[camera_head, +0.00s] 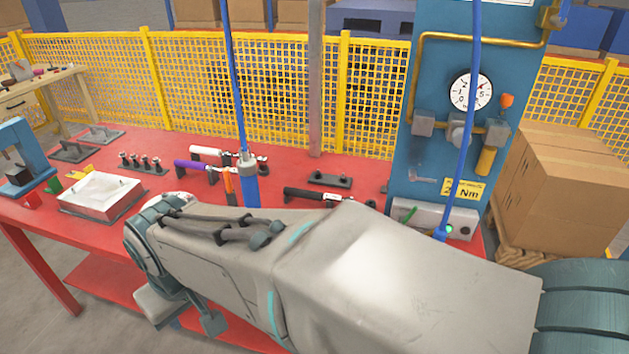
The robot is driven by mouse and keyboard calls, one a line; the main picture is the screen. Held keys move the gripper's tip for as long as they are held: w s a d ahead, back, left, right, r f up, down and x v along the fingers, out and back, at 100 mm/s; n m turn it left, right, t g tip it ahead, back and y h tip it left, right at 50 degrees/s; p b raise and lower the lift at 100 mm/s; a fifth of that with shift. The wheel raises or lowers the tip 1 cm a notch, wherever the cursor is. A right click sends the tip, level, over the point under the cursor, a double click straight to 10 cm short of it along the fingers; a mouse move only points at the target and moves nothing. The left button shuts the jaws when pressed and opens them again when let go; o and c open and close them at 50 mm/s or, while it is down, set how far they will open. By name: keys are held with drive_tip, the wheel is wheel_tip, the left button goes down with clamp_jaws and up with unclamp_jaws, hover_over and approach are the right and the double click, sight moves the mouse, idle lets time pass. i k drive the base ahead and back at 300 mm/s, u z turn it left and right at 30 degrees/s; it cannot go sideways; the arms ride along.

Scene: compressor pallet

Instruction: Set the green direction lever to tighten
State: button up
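A small green lever (409,214) shows on the grey box (430,217) at the foot of the blue panel. It looks tilted, but its tighten and loosen marks are too small to read. My gripper (185,312) is at the lower left end of my arm, low in front of the red table and well to the left of the lever. Nothing is visibly held.
My arm crosses the front of the red table (120,160). Blue hoses hang down, one to a blue-and-grey tool (250,183), one before the panel. Several tools lie behind the arm. A white tray (99,196) is at left. Cardboard boxes (560,188) stand right of the panel.

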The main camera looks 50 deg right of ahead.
sight(402, 219)
drive_tip(key=z, duration=2.5)
drive_tip(key=k, duration=0.5)
drive_tip(key=u, duration=0.6)
drive_tip(key=i, duration=0.75)
drive_tip(key=z, duration=0.35)
